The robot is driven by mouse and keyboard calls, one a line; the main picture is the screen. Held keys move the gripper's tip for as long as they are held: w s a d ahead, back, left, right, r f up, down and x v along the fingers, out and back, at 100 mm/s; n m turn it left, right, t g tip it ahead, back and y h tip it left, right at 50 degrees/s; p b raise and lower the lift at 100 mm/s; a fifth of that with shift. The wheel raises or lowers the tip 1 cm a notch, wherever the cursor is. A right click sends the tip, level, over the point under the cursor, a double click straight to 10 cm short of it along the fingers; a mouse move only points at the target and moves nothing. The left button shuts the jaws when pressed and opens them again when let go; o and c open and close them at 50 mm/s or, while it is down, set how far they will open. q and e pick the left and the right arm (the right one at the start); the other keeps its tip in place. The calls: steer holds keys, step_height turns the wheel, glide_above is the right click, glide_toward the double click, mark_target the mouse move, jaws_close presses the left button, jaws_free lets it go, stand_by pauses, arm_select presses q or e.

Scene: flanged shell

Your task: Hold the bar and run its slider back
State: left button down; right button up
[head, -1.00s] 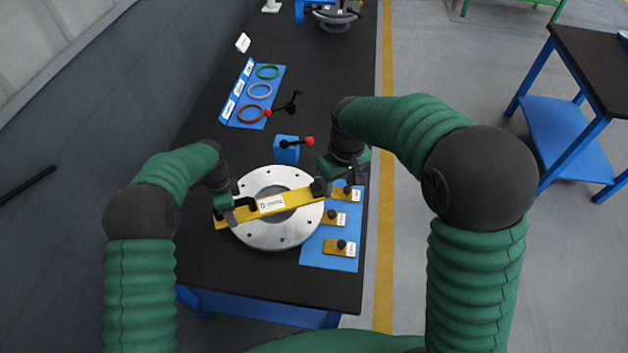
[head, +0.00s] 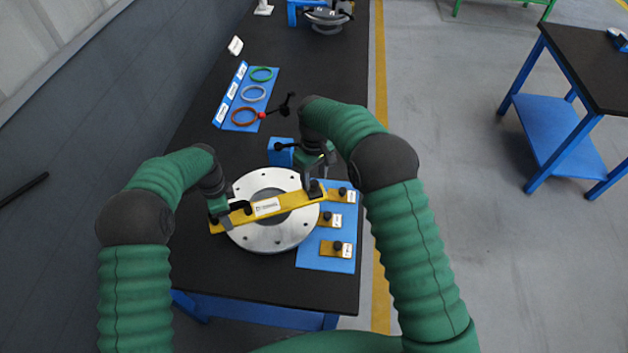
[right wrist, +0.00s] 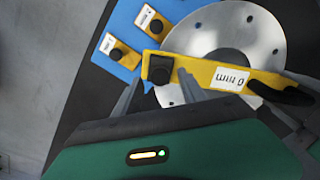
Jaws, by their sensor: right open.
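The yellow bar (head: 290,199) lies across the round grey flanged shell (head: 255,237). It also shows in the right wrist view (right wrist: 205,72) with a white "0 mm" label. The slider with its black knob (head: 315,189) sits towards the bar's right end; the knob also shows in the right wrist view (right wrist: 160,68). My right gripper (head: 317,178) is open above the slider; in the right wrist view its fingers (right wrist: 159,80) stand to either side of the knob, without clear contact. My left gripper (head: 238,208) is at the bar's left end; its grip is partly hidden.
Small yellow blocks with knobs (head: 331,248) lie on a blue mat (head: 312,257) right of the shell. A blue block (head: 280,152) stands behind the shell, partly behind my right arm. Coloured rings (head: 252,93) lie on another blue mat farther back. The black table's (head: 240,284) front is clear.

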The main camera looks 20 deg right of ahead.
step_height(320, 180, down, 2)
steer(key=shift+f, duration=0.1)
jaws_close()
stand_by(0.4)
stand_by(1.1)
